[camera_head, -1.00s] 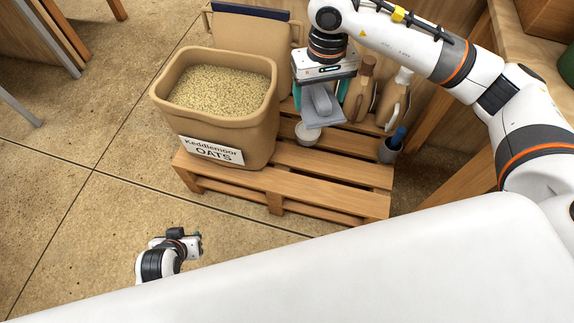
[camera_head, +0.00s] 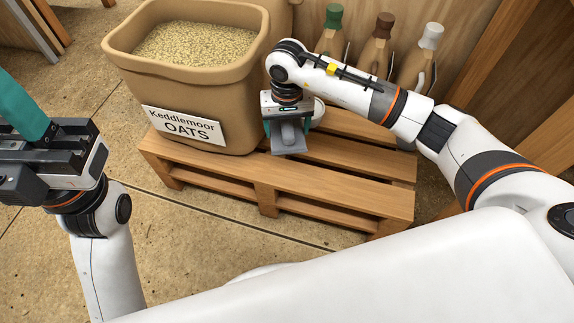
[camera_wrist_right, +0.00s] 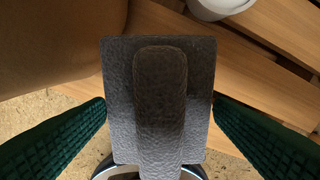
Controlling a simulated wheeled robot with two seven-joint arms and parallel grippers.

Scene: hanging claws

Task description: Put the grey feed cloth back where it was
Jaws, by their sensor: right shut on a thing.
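The grey feed cloth (camera_head: 289,141) is a flat grey sheet with a raised fold along its middle. My right gripper (camera_head: 287,127) is shut on it and points down beside the right front corner of the oats bin (camera_head: 205,173), over the wooden pallet (camera_head: 290,187). In the right wrist view the cloth (camera_wrist_right: 158,90) sits between the two green fingers, with pallet slats behind it. I cannot tell whether it touches the pallet. My left gripper (camera_head: 22,108) is raised at the left edge, empty as far as it shows; its finger opening is not clear.
A white round container (camera_head: 318,112) stands on the pallet just behind my right gripper, partly hidden. Several bottles, among them a green-capped one (camera_head: 331,30), stand at the back behind my right arm. The pallet's front right slats are clear.

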